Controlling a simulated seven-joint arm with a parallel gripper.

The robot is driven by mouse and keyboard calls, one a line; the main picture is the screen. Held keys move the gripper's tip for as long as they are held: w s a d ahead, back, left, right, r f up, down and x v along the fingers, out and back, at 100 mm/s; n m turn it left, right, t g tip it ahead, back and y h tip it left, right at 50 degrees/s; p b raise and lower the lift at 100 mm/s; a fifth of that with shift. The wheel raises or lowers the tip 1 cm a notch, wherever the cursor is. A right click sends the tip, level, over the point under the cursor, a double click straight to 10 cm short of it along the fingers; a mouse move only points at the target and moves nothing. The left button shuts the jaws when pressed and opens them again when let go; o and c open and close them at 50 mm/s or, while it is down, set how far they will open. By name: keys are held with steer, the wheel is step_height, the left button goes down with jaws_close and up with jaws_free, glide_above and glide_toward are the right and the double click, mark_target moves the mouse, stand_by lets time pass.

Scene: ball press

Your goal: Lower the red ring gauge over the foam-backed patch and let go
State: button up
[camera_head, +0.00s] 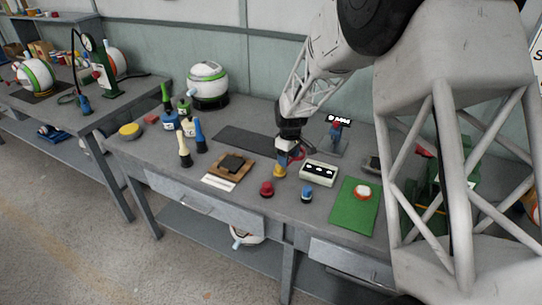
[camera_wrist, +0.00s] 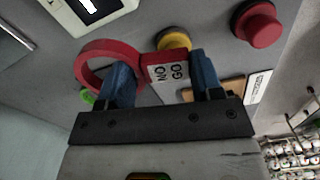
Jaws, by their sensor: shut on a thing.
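The red ring gauge (camera_wrist: 97,52) has a flat handle marked "NO GO". My gripper (camera_wrist: 160,85) is shut on that handle, with its blue fingers on either side. In the head view the red ring (camera_head: 297,155) is above the table, left of the white box, with my gripper (camera_head: 284,156) beside it. A small round red-and-white piece (camera_head: 362,192), which looks like the patch, lies on the green mat (camera_head: 348,212) to the right. The ring is apart from it. I cannot see the foam backing.
A white box with dark windows (camera_head: 318,173) stands between my gripper and the green mat. Yellow (camera_head: 280,172), red (camera_head: 267,189) and blue (camera_head: 307,194) knobs stand nearby. A wooden board with a dark pad (camera_head: 232,166) lies left. A small stand (camera_head: 337,135) is behind.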

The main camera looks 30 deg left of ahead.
steer(key=s+d+r+m, duration=0.1)
steer(key=d+m, duration=0.1)
steer(key=d, duration=1)
steer(key=d+r+m, duration=0.1)
steer(key=d, duration=1.2)
steer(key=shift+s+d+r+m, duration=0.25)
steer(key=shift+s+r+m, duration=0.1)
steer(key=shift+m, duration=0.05)
steer(key=shift+f, duration=0.2)
steer(key=shift+f, duration=3.25)
steer(key=shift+f, duration=0.25)
steer(key=o, duration=1.1)
steer(key=shift+c, duration=0.2)
steer(key=shift+r, duration=0.15)
